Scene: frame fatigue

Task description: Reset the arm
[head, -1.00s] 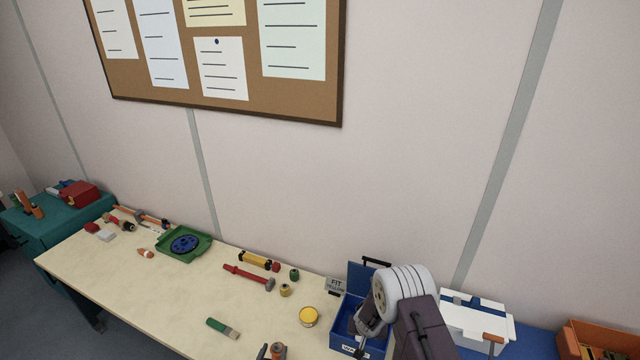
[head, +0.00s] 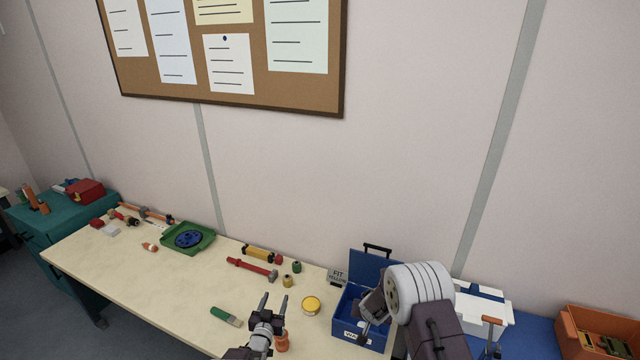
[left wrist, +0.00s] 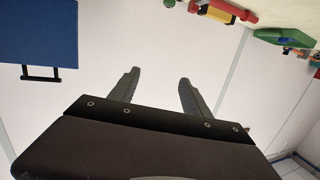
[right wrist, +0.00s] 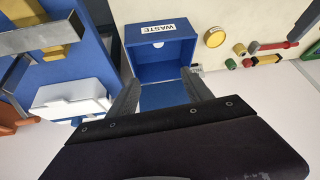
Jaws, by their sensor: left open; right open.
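My left gripper (head: 275,298) is open and empty over the front of the cream workbench (head: 130,260), its fingers pointing away from me. Its open fingers also show in the left wrist view (left wrist: 157,75), against bare wall. My right gripper (head: 364,322) is at the blue waste box (head: 345,334), partly hidden by my own wrist. In the right wrist view its open fingers (right wrist: 158,82) frame the box, with nothing seen between them. I cannot tell whether the fingertips are inside the box or above it.
A yellow round tin (head: 311,305), a green-handled brush (head: 226,316) and an orange-brown object (head: 282,342) are near my left gripper. A red hammer (head: 252,269) and green tray (head: 203,238) lie farther left. A white-and-blue case (head: 480,310) and orange bin (head: 600,335) stand right.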

